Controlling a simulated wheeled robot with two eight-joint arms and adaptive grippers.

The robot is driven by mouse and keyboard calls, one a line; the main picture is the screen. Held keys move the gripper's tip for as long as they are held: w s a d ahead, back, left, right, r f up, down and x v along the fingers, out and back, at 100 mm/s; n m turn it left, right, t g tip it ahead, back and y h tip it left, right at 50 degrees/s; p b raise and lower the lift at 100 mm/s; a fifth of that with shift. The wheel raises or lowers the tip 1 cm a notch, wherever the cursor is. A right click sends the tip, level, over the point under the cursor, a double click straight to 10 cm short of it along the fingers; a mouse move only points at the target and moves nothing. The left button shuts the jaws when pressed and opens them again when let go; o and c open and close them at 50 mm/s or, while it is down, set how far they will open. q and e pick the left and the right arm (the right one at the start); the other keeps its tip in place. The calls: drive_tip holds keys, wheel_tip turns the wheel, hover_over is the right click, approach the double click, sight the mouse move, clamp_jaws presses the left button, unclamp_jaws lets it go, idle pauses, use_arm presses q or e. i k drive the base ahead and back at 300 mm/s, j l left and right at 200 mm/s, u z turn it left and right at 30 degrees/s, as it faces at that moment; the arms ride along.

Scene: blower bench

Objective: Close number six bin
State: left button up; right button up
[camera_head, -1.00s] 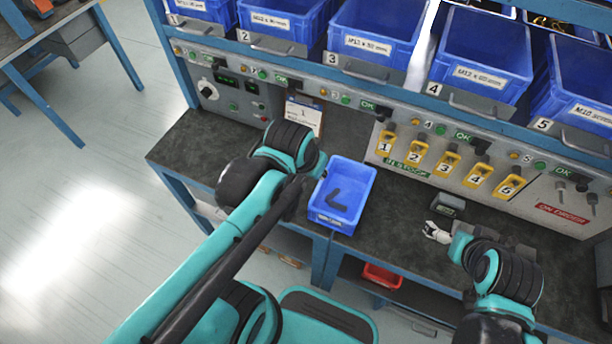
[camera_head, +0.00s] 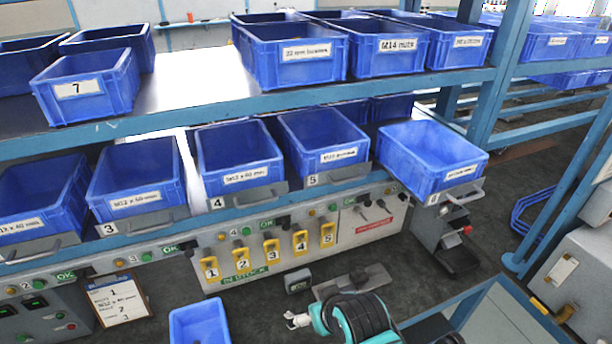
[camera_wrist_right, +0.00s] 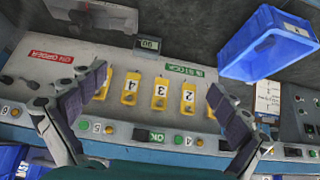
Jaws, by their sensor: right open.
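The number six bin (camera_head: 432,158) is a blue open-topped bin at the right end of the lower row in the head view. It juts out further forward than its neighbours, past the shelf's front edge. A grey handle (camera_head: 462,198) is at its front, with a number plate beside it that looks like a 6. My right gripper (camera_head: 298,320) is low over the bench, well below and left of that bin, open and empty. In the right wrist view its two dark fingers (camera_wrist_right: 156,82) are spread apart. My left gripper is out of view.
The number five bin (camera_head: 322,148) stands to the left of it in the row. A loose blue bin (camera_head: 200,325) is on the bench, also in the right wrist view (camera_wrist_right: 262,50). Yellow numbered tags (camera_head: 271,249) hang on the panel. A grey cabinet (camera_head: 572,275) is at right.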

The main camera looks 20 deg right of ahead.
sight(434, 164)
drive_tip(key=k+j+z, duration=0.1)
drive_tip(key=z, duration=1.55)
drive_tip(key=i+j+z, duration=0.15)
